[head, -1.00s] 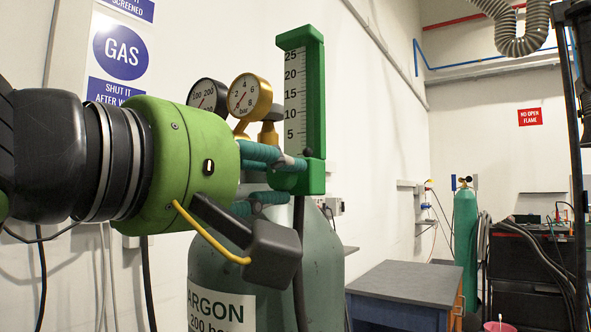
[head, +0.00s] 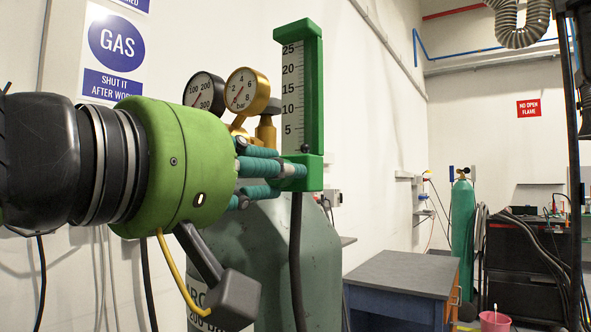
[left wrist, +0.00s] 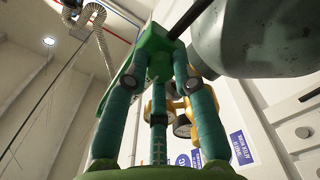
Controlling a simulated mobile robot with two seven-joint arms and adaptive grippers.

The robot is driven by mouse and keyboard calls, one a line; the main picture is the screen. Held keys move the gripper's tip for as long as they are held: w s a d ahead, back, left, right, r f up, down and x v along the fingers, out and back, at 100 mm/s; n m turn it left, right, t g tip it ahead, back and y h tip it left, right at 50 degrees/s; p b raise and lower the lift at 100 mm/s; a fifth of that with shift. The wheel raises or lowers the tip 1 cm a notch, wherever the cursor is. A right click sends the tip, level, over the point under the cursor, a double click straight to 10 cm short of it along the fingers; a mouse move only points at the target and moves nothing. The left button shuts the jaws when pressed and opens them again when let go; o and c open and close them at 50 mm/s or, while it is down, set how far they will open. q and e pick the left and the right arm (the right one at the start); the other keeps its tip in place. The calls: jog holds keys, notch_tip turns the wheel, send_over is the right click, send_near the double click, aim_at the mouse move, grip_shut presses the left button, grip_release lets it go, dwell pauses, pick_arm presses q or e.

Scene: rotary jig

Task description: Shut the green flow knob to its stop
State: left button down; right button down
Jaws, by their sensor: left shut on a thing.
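The green flowmeter (head: 312,100) stands upright beside the gas cylinder, with a white scale marked 5 to 25. A small dark ball shows at the foot of the scale. My left gripper (head: 292,171) reaches in from the left, its teal fingers closed around the spot at the flowmeter's lower block. The green flow knob is hidden between the fingers, so its turn angle cannot be read. In the left wrist view, the fingers (left wrist: 157,85) converge on the green block (left wrist: 150,50). My right gripper is not in view.
Two gauges, one black-rimmed (head: 205,93) and one brass (head: 245,91), sit just behind the fingers. The large grey-green cylinder (head: 265,240) stands below, with a dark hose (head: 298,260) hanging down. A bench (head: 400,277) is at the right.

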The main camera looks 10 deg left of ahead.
pick_arm(q)
jog(key=shift+d+f, duration=0.1)
jog(key=c, duration=1)
grip_release()
jog(key=shift+s, duration=0.1)
jog(key=v, duration=1.2)
